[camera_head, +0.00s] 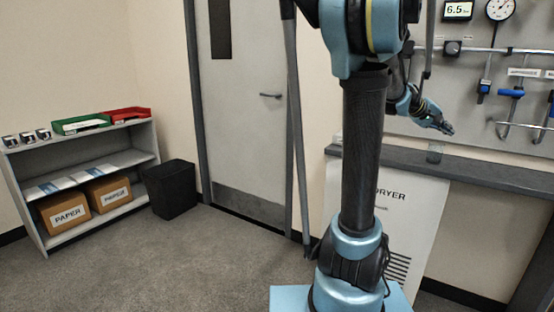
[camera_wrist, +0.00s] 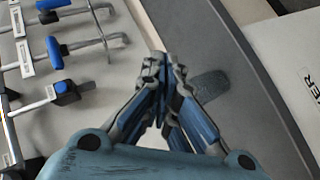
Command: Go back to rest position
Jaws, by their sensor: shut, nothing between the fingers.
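My gripper (camera_head: 443,126) is at the right in the head view, above the dark bench shelf (camera_head: 490,172) and in front of the tool board. In the wrist view my gripper (camera_wrist: 163,62) has its fingers together and holds nothing. A small glass-like object (camera_head: 434,153) stands on the shelf below the gripper. A dark, see-through shape, perhaps the same object (camera_wrist: 209,86), shows beside the fingertips in the wrist view, apart from the grip. My arm hides part of the shelf and the wall.
Blue-handled measuring tools (camera_head: 510,105) hang on the grey board (camera_head: 465,75). A dryer cabinet (camera_head: 415,225) stands under the shelf. A door (camera_head: 240,100), a black bin (camera_head: 171,190) and a low rack (camera_head: 148,140) with trays and paper boxes are left. The carpet (camera_head: 190,255) there is clear.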

